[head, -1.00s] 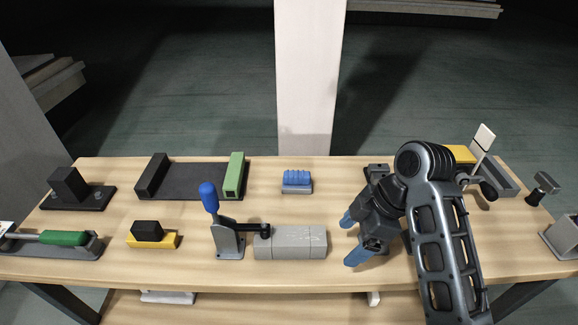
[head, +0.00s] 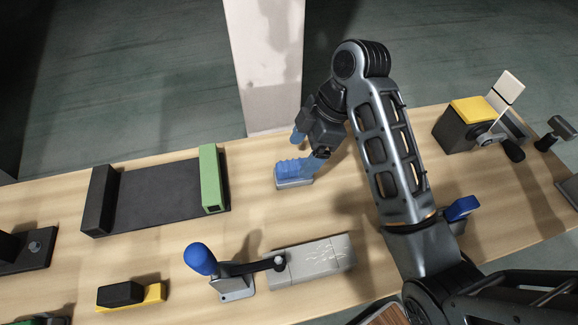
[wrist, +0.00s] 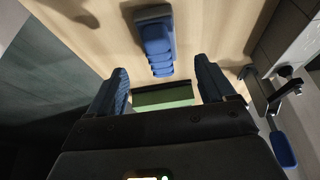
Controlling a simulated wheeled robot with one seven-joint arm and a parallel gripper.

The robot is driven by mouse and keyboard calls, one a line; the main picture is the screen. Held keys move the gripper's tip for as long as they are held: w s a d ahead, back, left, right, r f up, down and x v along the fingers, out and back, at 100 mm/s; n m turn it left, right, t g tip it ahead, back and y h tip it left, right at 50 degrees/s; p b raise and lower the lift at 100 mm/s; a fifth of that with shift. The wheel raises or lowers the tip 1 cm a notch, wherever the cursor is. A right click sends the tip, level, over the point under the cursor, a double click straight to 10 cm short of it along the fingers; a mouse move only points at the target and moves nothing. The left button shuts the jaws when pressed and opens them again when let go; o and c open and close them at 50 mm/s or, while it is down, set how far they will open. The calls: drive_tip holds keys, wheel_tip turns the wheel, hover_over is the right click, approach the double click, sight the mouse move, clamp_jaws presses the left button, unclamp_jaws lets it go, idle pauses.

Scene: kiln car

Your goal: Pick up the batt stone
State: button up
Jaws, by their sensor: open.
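The batt stone, which I take to be the small grey block with a ridged blue grip (head: 291,171), sits on the wooden bench near its back edge. It also shows in the wrist view (wrist: 156,42), in line with the space between the fingers and apart from both. My gripper (head: 307,151) is open and empty, with blue fingers, just above and behind the stone in the head view. One finger overlaps the stone's right end there. The gripper also shows in the wrist view (wrist: 162,72). Its exact height over the stone is hard to tell.
A dark tray (head: 150,195) with a green bar (head: 211,178) lies left of the stone. A blue-handled clamp (head: 201,260) and a grey block (head: 315,262) stand in front. A yellow-topped device (head: 472,112) is at right. Bare bench surrounds the stone.

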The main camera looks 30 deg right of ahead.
sight(294, 164)
drive_tip(key=shift+b+x, duration=1)
drive_tip(key=shift+x, duration=2.45)
drive_tip(key=shift+a, duration=0.1)
drive_tip(key=shift+r, duration=0.1)
drive_tip(key=c, duration=1.3)
